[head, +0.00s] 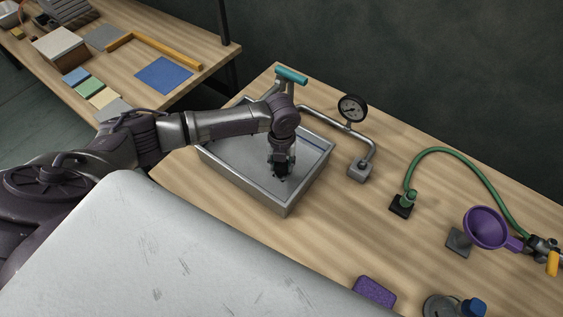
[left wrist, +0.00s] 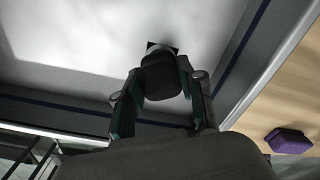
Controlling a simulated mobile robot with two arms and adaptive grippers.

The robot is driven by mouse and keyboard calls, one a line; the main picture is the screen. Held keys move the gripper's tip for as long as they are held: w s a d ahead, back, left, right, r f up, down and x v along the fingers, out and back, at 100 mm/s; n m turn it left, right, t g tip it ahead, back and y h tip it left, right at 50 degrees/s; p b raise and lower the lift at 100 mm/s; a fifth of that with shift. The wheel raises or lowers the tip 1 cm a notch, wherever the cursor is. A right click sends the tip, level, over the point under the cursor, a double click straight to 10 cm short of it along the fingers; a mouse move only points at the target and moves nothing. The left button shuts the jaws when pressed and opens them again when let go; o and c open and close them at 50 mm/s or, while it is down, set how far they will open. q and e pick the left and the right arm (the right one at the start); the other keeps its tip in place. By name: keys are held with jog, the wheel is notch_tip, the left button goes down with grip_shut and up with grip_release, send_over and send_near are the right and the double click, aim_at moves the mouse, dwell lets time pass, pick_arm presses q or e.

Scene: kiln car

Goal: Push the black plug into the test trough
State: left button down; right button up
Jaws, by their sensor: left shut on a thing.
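The test trough (head: 240,188) is a grey metal tray on the wooden bench, and its pale floor shows in the left wrist view (left wrist: 90,40). My left gripper (head: 280,170) reaches down inside it, close to the floor. In the left wrist view my left gripper (left wrist: 160,80) is shut on the black plug (left wrist: 162,78), a dark rounded piece between the fingers. A small black square patch shows on the floor just beyond the plug. I cannot tell whether the plug is seated. In the head view the gripper hides the plug.
A pipe with a pressure gauge (head: 352,108) and a teal handle (head: 291,75) stand behind the trough. To the right are a green hose (head: 450,150), a purple funnel (head: 486,227) and a purple sponge-like block (head: 374,291). Bench between is clear.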

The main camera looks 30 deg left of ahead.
pick_arm(q)
jog(key=shift+p, duration=0.3)
jog(key=shift+f+b, duration=0.7)
jog(key=shift+f, duration=0.5)
dwell(0.4)
jog(key=c, duration=0.6)
grip_release()
jog(key=shift+r, duration=0.2)
jog(key=shift+r+p, duration=3.8)
jog(key=shift+r, duration=0.05)
